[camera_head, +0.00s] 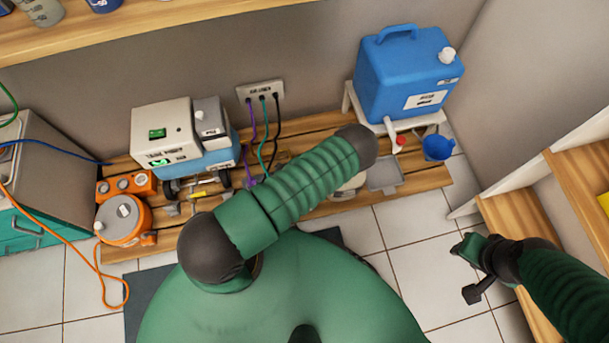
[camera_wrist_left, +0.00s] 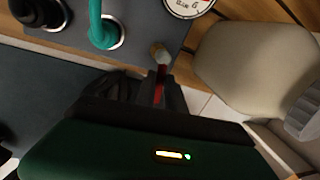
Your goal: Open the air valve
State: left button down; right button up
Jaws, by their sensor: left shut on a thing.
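In the left wrist view my left gripper (camera_wrist_left: 158,86) is shut on a thin red piece, which looks like the air valve's handle (camera_wrist_left: 158,95). The fingers cover most of it. A small brownish metal end (camera_wrist_left: 160,53) shows just beyond the fingertips, at the edge of a dark grey panel (camera_wrist_left: 140,62). In the head view my own left arm hides this gripper and the valve. My right gripper (camera_head: 467,271) is at the right above the floor, its fingers apart and empty.
A teal hose (camera_wrist_left: 102,25), a black fitting (camera_wrist_left: 38,12) and a round gauge (camera_wrist_left: 188,5) sit near the valve. A beige rounded body (camera_wrist_left: 235,70) stands to the right. A blue canister (camera_head: 400,75) and orange device (camera_head: 123,222) are on the slatted bench (camera_head: 430,178).

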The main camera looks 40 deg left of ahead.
pick_arm(q)
jog(key=shift+s+a+m+p, duration=0.2)
jog(key=shift+m+p, duration=0.4)
jog(key=shift+m, duration=0.3)
jog(key=c, duration=1.4)
grip_release()
jog(key=shift+c, duration=0.2)
notch_tip(320, 180, up, 16)
jog(key=s+a+p, duration=0.2)
jog(key=p, duration=0.6)
jog(key=shift+s+r, duration=0.2)
